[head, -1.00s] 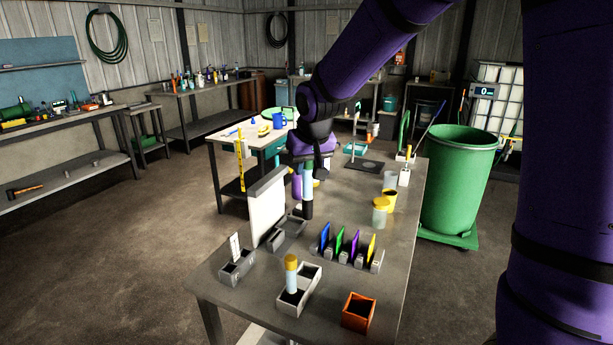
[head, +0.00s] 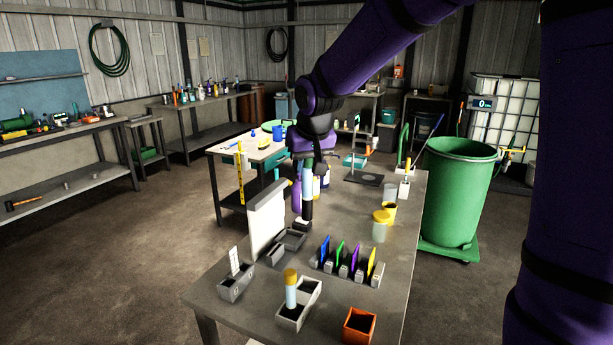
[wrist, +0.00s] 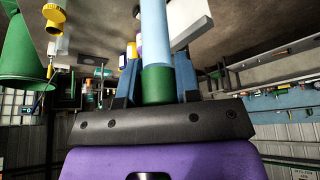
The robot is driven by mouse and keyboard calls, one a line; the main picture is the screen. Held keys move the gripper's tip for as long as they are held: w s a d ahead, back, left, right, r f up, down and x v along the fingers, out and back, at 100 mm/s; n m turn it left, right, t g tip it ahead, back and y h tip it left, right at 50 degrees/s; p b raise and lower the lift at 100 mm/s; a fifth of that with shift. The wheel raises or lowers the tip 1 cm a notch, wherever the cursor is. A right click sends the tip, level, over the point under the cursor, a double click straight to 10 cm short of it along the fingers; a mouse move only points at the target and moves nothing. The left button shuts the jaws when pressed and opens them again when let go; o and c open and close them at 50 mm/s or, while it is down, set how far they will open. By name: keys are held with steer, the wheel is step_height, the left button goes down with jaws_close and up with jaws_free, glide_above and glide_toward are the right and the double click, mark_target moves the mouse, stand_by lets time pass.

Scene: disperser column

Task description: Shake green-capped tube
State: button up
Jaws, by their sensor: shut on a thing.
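My gripper (wrist: 158,88) is shut on the green-capped tube. In the wrist view the green cap (wrist: 157,86) sits between the fingers, close against the palm. The light blue tube body (wrist: 155,35) runs on out of the frame's top. In the head view my gripper (head: 311,158) points down over the table's far left part, with the light blue tube (head: 307,178) hanging roughly upright below it. A dark section shows below the light blue part; the cap is hidden there. A yellow-capped tube (head: 290,290) stands in a grey two-compartment holder (head: 312,300).
A white upright panel (head: 267,225) stands just left of the held tube. Coloured plates in a rack (head: 345,272), yellow-lidded jar (head: 380,228), orange box (head: 358,326) and grey holder (head: 236,285) are nearer. A large green bin (head: 458,195) stands right of the table.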

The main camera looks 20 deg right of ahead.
steer(key=shift+r, duration=5.45)
step_height(320, 180, down, 11)
steer(key=shift+r, duration=0.25)
step_height(320, 180, up, 10)
steer(key=shift+r, duration=0.25)
step_height(320, 180, down, 11)
